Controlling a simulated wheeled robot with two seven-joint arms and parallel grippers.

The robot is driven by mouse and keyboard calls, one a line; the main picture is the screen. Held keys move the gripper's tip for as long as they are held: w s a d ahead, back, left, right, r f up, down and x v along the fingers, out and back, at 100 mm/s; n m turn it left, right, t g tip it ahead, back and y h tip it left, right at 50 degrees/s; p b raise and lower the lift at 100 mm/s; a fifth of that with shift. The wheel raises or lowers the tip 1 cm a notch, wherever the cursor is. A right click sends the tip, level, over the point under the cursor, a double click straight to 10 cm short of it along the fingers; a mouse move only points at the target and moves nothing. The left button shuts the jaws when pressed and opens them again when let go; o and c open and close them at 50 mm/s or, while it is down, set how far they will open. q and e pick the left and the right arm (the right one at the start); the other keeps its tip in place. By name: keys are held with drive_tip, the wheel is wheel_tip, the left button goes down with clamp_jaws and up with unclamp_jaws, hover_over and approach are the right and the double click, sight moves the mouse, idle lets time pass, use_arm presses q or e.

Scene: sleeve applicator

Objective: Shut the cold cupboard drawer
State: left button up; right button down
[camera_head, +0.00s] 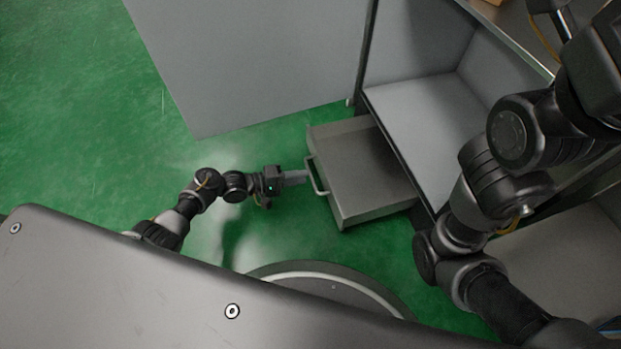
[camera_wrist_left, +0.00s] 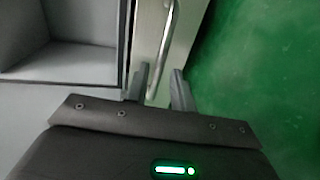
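The cold cupboard drawer (camera_head: 368,170) is a grey open-topped box, pulled out of the cupboard low down. Its bar handle (camera_head: 316,176) is on the front face, and the handle also shows in the left wrist view (camera_wrist_left: 170,40). My left gripper (camera_head: 299,177) is right at the handle. In the left wrist view its two fingers (camera_wrist_left: 161,85) are apart, with the near end of the handle bar between them. I cannot tell whether they touch it. My right arm reaches up along the right side; its fingers are not clear at the top right edge.
The cupboard shelf (camera_head: 430,115) above the drawer is bare. A large grey panel (camera_head: 250,60) stands open left of the cupboard. The green floor (camera_head: 110,110) is clear left of the drawer. A steel worktop (camera_head: 520,28) lies at the top right.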

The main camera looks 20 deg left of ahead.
sight(311, 175)
use_arm(q)
drive_tip(key=shift+b+x, duration=0.8)
drive_tip(key=shift+x, duration=1.35)
clamp_jaws()
